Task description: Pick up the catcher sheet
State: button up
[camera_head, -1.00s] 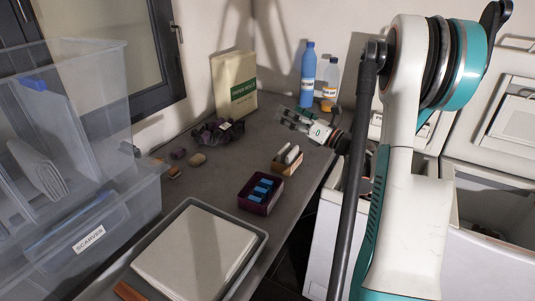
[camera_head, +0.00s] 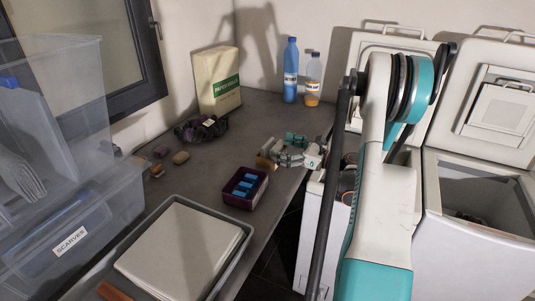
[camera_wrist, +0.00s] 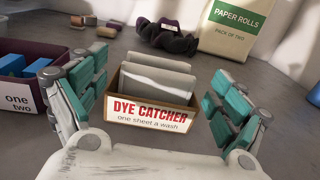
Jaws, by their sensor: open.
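Pale catcher sheets (camera_wrist: 157,82) stand upright in a small brown box labelled "DYE CATCHER" (camera_wrist: 150,112) in the wrist view. At least two show, one behind the other. My gripper (camera_wrist: 162,72) is open and empty, with one finger on each side of the box. I cannot tell whether the fingers touch it. In the head view my gripper (camera_head: 290,152) is at the box's place near the counter's right edge and hides most of it.
A purple bin with blue packets (camera_head: 244,188) stands close to the box. A grey tray with a pale lid (camera_head: 245,238) is nearer. Dark scrunchies (camera_head: 200,128), a paper rolls pack (camera_head: 218,80) and two bottles (camera_head: 290,72) stand behind. Open toploaders (camera_head: 470,190) are right.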

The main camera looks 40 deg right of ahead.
aim_at(268, 142)
jog(key=shift+b+x, duration=0.75)
jog(key=shift+x, duration=2.3)
jog(key=shift+c, duration=0.6)
jog(key=c, duration=0.7)
